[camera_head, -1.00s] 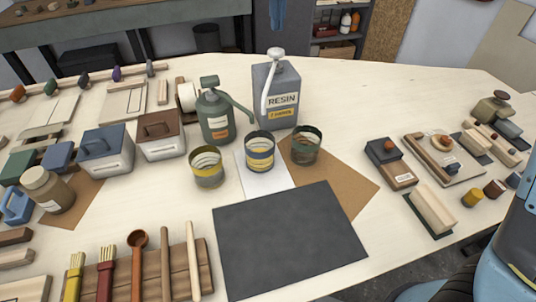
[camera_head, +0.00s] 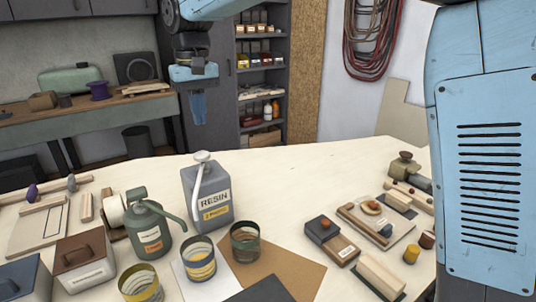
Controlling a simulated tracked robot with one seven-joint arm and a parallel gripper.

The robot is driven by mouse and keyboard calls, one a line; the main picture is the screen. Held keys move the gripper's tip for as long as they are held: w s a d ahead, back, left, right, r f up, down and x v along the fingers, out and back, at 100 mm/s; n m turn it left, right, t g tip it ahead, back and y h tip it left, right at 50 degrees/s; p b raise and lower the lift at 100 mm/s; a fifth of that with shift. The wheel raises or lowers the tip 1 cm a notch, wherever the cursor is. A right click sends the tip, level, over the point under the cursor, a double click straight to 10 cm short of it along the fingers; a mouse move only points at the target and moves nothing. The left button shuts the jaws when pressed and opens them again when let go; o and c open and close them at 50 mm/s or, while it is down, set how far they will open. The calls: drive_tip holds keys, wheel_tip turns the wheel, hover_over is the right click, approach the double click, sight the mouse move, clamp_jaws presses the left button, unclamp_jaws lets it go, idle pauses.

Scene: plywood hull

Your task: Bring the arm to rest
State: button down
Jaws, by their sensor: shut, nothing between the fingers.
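My gripper (camera_head: 198,117) hangs in the upper left of the head view, pointing down. Its blue fingers are together with nothing between them. It is in the air, above and apart from the grey resin can (camera_head: 207,195) in the picture. My arm's blue links show at the top and along the right side. The middle of the arm is out of the frame.
The pale table (camera_head: 300,165) carries a green pump bottle (camera_head: 147,230), several striped cups (camera_head: 200,258), lidded boxes (camera_head: 85,258) and wooden blocks (camera_head: 380,275). Its back middle is bare. A shelf (camera_head: 262,60) and a workbench (camera_head: 110,100) stand behind.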

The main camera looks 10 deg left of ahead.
drive_tip(key=d+r+m+t+y, duration=0.1)
drive_tip(key=d+r+m+t, duration=0.2)
drive_tip(key=d, duration=2.4)
drive_tip(key=s+d+f+m+t, duration=0.1)
drive_tip(key=s+d+f+m, duration=0.1)
drive_tip(key=s+d, duration=0.5)
drive_tip(key=s+d+f+m+t+h, duration=0.1)
drive_tip(key=s+d+f+m, duration=0.2)
drive_tip(key=d, duration=0.9)
drive_tip(key=s+f, duration=0.2)
drive_tip(key=s, duration=0.2)
drive_tip(key=shift+s+d+f+t, duration=0.2)
drive_tip(key=shift+s+d+t, duration=0.1)
drive_tip(key=shift+s, duration=0.1)
